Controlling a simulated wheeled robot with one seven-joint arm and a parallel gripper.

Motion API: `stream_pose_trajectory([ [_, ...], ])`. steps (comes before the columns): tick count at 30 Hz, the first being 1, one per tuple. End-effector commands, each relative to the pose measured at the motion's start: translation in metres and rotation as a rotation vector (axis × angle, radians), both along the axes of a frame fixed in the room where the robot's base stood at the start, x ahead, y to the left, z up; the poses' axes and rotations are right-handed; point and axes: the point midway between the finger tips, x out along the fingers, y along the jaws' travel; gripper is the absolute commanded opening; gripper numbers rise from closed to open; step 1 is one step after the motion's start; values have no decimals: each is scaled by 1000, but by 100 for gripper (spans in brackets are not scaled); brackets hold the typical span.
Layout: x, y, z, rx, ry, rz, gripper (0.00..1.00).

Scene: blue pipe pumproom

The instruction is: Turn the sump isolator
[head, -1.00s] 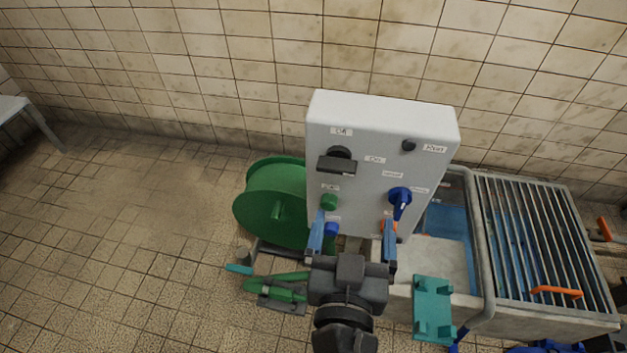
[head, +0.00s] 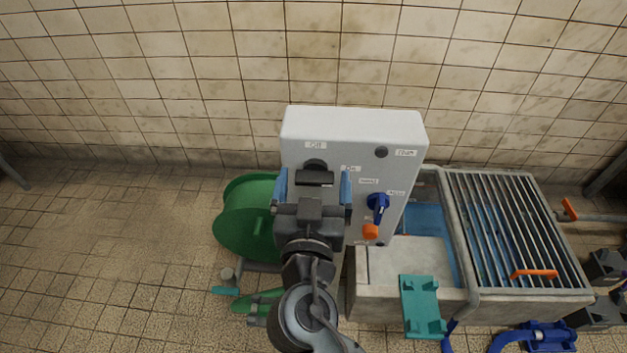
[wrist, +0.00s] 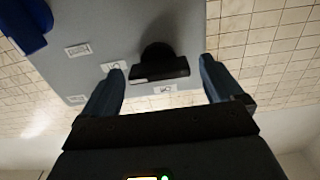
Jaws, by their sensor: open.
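A black rotary handle (head: 314,177) with a flat crossbar sits at the upper left of the grey panel (head: 350,122), between small labels. The crossbar lies level. I take it for the sump isolator, but the label print is too small to read. My gripper (head: 313,183) is open and empty, its blue fingers reaching to either side of the handle in the head view. In the wrist view the handle (wrist: 160,68) is between the fingertips of my gripper (wrist: 158,75), and I see no contact. The gripper body hides the panel's lower left.
A blue selector (head: 378,204) and an orange knob (head: 370,231) are on the panel's right side. A green hose reel (head: 243,218) stands at left. A concrete sump with a metal grate (head: 510,225) is at right, with a teal bracket (head: 421,303) in front.

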Motion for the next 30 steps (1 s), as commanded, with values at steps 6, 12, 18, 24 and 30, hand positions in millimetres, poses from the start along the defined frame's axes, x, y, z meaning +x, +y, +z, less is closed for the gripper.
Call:
stream_pose_trajectory([
  [6, 0, 0, 0, 0, 0, 0, 92],
  [12, 0, 0, 0, 0, 0, 0, 73],
  [18, 0, 0, 0, 0, 0, 0, 53],
  [24, 0, 0, 0, 0, -1, 0, 38],
  [30, 0, 0, 0, -19, 0, 0, 38],
])
